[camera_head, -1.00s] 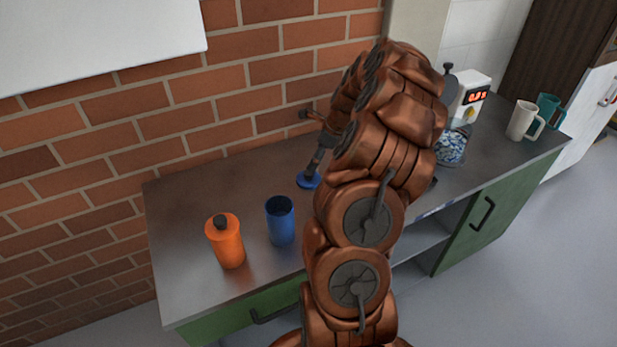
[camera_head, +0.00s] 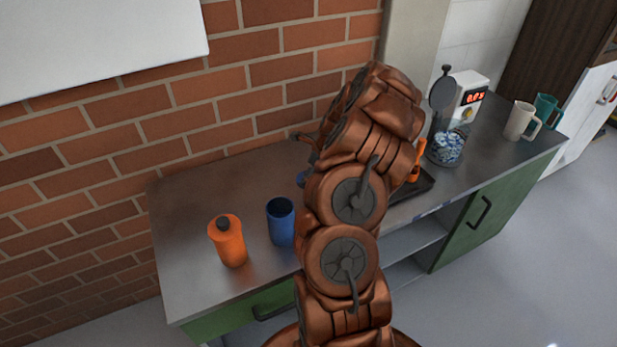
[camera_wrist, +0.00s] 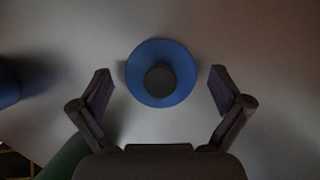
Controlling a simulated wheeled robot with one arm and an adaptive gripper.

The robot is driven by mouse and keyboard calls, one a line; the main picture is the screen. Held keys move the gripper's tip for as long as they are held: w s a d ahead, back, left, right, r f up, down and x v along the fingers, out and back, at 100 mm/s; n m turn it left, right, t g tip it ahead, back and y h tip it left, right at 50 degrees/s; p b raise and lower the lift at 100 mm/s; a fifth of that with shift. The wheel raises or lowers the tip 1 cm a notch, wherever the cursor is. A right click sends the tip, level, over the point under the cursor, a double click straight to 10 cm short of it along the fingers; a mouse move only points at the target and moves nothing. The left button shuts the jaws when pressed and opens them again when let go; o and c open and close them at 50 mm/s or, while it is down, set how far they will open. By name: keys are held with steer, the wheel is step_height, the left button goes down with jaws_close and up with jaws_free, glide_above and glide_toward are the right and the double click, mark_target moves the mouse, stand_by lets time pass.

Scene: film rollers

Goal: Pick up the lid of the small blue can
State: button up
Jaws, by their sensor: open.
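The blue lid (camera_wrist: 160,58) with its dark round knob lies on the counter in the wrist view. My gripper (camera_wrist: 160,78) is open, with one finger on each side of the lid in the picture and visible gaps to both. I cannot tell how high the fingers are above the counter. The small blue can (camera_head: 281,228) stands open on the counter, left of my arm. A blue shape at the wrist view's left edge (camera_wrist: 8,84) appears to be this can.
An orange can (camera_head: 228,243) with a dark knob stands left of the blue can. A dark tray (camera_head: 418,186) lies right of my arm. Beyond it are a glass jar (camera_head: 446,150), a white device (camera_head: 468,98) and two mugs (camera_head: 521,122). A brick wall (camera_head: 140,130) bounds the counter behind.

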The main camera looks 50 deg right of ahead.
steer(key=shift+s, duration=0.1)
steer(key=c, duration=1.3)
steer(key=shift+a+f, duration=0.1)
steer(key=c, duration=0.4)
